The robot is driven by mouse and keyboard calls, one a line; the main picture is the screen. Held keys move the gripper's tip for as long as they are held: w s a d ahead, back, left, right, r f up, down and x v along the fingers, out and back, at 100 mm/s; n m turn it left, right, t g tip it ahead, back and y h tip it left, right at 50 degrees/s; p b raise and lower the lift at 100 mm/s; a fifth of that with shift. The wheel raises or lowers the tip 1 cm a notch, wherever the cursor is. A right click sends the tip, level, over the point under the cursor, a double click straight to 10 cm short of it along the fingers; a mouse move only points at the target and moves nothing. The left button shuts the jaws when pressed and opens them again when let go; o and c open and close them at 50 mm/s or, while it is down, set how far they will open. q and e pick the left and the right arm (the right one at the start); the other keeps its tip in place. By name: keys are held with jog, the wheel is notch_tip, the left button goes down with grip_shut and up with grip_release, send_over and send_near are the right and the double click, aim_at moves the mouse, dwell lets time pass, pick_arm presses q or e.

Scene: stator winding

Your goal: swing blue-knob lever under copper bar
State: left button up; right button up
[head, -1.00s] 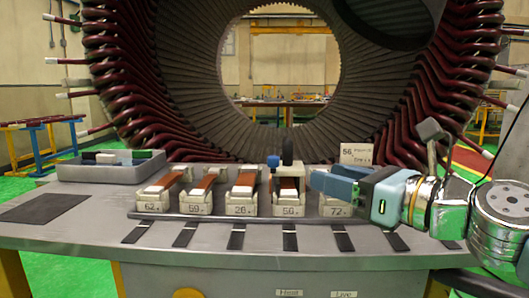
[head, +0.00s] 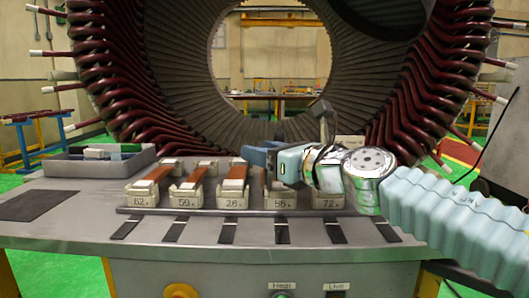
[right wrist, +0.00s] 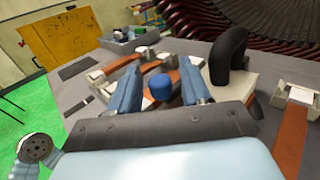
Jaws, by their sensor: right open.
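My right gripper (head: 258,157) is over the block labelled 56 (head: 280,202) in the head view. In the right wrist view, its two blue fingers (right wrist: 160,88) are open, one on each side of the blue knob (right wrist: 159,87). I cannot tell whether they touch it. The knob is hidden by the gripper in the head view. A copper bar (right wrist: 171,63) shows just beyond the knob. A black curved handle (right wrist: 230,54) stands right of the fingers. The lever's arm below the knob is mostly hidden. My left gripper is in neither view.
Blocks with copper bars stand in a row, including 26 (head: 232,198) and 59 (head: 184,198); 72 (head: 329,202) is partly behind my arm. A grey tray (head: 75,170) holds parts at left. The large stator (head: 125,110) rises behind. The table's left front is clear.

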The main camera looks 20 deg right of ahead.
grip_shut()
jog(key=shift+d+f+n+g+y+b, duration=0.1)
jog(key=shift+d+n+g+y+b, duration=0.25)
jog(key=shift+n+g+y+b, duration=0.5)
jog(key=n+g+y, duration=0.1)
jog(key=d+n+g+y, duration=0.1)
jog(key=y, duration=0.1)
jog(key=n+g+y, duration=0.1)
jog(key=n+g+y+p, duration=0.1)
jog(key=g, duration=0.1)
jog(key=d+n+g+y+p, duration=0.1)
jog(key=n+g, duration=0.1)
jog(key=shift+w+r, duration=0.2)
jog(key=shift+r, duration=0.1)
jog(key=shift+w+d+f+n+g+y+p, duration=0.1)
jog(key=shift+d+n+g+y+p, duration=0.15)
jog(key=shift+n+g+p, duration=0.6)
jog(key=shift+w+d+r+n+g+y+p, duration=0.15)
jog(key=shift+n+g+y+p, duration=0.25)
jog(key=shift+g, duration=0.8)
jog(key=shift+s+d+f+n+g+y+p, duration=0.1)
jog(key=shift+d+f+n+g+p, duration=0.1)
jog(key=shift+n+g+p, duration=0.6)
jog(key=shift+g+b, duration=0.3)
jog(key=shift+g, duration=0.1)
